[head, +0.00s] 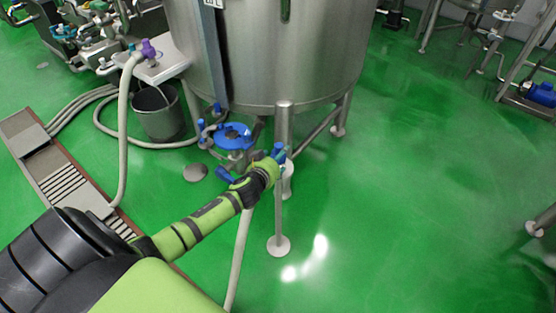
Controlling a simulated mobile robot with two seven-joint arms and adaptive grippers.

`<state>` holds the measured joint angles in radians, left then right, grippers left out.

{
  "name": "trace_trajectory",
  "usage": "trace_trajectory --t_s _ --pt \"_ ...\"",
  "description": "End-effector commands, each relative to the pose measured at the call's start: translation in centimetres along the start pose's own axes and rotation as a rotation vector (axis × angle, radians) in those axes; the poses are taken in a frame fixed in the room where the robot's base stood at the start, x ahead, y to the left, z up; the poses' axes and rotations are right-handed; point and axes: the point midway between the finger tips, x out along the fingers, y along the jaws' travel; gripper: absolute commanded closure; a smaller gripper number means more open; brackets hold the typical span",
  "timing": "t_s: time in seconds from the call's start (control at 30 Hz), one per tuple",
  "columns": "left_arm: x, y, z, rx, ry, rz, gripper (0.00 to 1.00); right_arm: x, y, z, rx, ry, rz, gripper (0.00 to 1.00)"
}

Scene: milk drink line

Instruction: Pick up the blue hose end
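My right gripper is out of view.
The large steel tank (275,50) stands behind, with a blue-topped valve (232,136) below it. A purple hose end (148,48) sits on a small shelf, above a dark bucket (158,115). A drain channel (60,175) lies left.

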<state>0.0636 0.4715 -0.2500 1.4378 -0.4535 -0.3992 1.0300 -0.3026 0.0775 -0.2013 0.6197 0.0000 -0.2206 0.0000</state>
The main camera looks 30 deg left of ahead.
Motion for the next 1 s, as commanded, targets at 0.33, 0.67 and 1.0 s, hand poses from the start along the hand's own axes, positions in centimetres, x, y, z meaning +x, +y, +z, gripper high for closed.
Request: trace_trajectory --t_s 0.33,0.67,1.0 --pt "0.0 0.0 0.0 0.000 -0.001 0.001 0.83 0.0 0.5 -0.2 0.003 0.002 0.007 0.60" --pt "0.0 0.0 0.0 0.000 -0.001 0.000 0.94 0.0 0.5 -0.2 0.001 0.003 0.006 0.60" --pt "-1.3 0.0 -3.3 0.001 0.005 0.001 0.94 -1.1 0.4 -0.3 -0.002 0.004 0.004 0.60"
